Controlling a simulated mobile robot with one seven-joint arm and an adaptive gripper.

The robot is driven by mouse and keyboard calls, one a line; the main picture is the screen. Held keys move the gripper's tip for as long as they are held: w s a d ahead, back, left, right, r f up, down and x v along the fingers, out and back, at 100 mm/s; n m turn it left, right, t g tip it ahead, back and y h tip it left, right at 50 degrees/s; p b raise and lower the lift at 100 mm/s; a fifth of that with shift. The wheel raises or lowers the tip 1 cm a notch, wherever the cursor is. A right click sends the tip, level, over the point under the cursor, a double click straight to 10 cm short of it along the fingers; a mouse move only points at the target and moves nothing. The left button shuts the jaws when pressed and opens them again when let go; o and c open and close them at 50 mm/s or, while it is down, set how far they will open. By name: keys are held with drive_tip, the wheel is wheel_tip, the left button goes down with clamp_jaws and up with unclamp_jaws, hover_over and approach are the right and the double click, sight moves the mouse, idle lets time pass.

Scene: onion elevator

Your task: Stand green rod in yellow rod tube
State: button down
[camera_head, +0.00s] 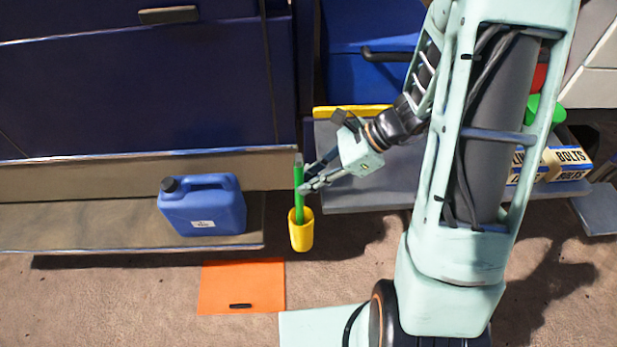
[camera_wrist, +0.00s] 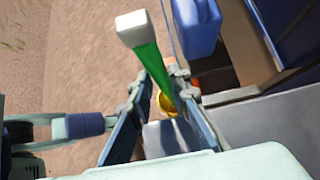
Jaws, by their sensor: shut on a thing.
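The green rod (camera_head: 299,184) is upright in the head view, and its lower end overlaps the mouth of the yellow rod tube (camera_head: 301,237). How deep it sits inside is hidden. My gripper (camera_head: 306,181) is shut on the rod above the tube, coming from the right. In the wrist view the green rod (camera_wrist: 150,62), with a pale square end, passes between my fingers (camera_wrist: 154,88). Part of the yellow tube (camera_wrist: 167,104) shows beyond them.
A blue jerrycan (camera_head: 203,205) stands on the grey ledge (camera_head: 110,228) left of the tube. An orange mat (camera_head: 241,283) with a small dark object (camera_head: 240,306) lies on the ground below. A grey shelf (camera_head: 365,195) and boxes marked BOLTS (camera_head: 566,163) are to the right.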

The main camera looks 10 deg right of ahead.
drive_tip(key=c, duration=1.7)
unclamp_jaws()
drive_tip(key=shift+c, duration=0.2)
drive_tip(key=v, duration=1.2)
